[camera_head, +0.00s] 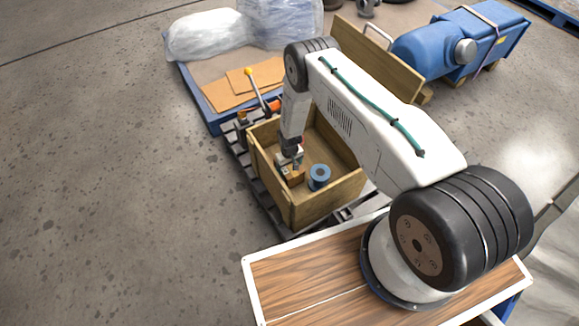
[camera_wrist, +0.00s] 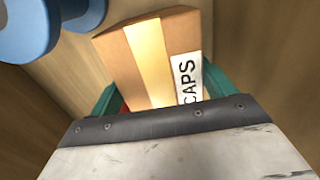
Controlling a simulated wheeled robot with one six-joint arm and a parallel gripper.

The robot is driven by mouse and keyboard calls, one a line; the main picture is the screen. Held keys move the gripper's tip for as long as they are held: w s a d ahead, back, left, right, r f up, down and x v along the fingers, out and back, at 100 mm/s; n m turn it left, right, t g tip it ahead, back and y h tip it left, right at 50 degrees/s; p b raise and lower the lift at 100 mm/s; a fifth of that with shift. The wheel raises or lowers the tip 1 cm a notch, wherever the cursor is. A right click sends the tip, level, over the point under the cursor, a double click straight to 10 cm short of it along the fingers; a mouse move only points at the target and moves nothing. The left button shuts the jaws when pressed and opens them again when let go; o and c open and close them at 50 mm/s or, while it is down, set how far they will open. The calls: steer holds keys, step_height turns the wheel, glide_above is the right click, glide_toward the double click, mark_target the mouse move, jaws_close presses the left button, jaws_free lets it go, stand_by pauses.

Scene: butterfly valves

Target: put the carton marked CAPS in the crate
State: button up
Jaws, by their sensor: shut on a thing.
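The carton marked CAPS (camera_wrist: 150,55) is a small brown cardboard box with a pale tape strip and a white label. In the head view the carton (camera_head: 293,178) is inside the wooden crate (camera_head: 318,206), near its left side. My gripper (camera_wrist: 155,98) has its green fingers on both sides of the carton and is shut on it. In the head view my gripper (camera_head: 291,163) points down into the crate. The wrist view shows the crate's wooden walls around the carton. I cannot tell whether the carton touches the crate floor.
A blue ring-shaped part (camera_head: 319,177) is in the crate, right of the carton; it also shows in the wrist view (camera_wrist: 30,28). A yellow-knobbed lever (camera_head: 254,86) stands behind the crate. A blue pallet (camera_head: 192,97) with cardboard sheets and wrapped goods lies beyond. Open floor is at left.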

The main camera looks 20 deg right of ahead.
steer(key=o, duration=1.3)
steer(key=shift+f, duration=0.1)
step_height(320, 180, up, 12)
steer(key=shift+r, duration=0.25)
step_height(320, 180, up, 25)
steer(key=w, duration=0.3)
steer(key=s+d+r+m, duration=0.1)
steer(key=s+r, duration=0.3)
steer(key=r, duration=0.5)
steer(key=s+d+r, duration=0.1)
steer(key=s+r, duration=0.2)
steer(key=r, duration=0.7)
steer(key=s+d+r+t, duration=0.1)
steer(key=s+r, duration=0.8)
steer(key=s, duration=0.3)
steer(key=s+r, duration=0.9)
steer(key=s, duration=0.3)
steer(key=shift+m, duration=0.6)
steer(key=s, duration=1)
steer(key=shift+d, duration=0.3)
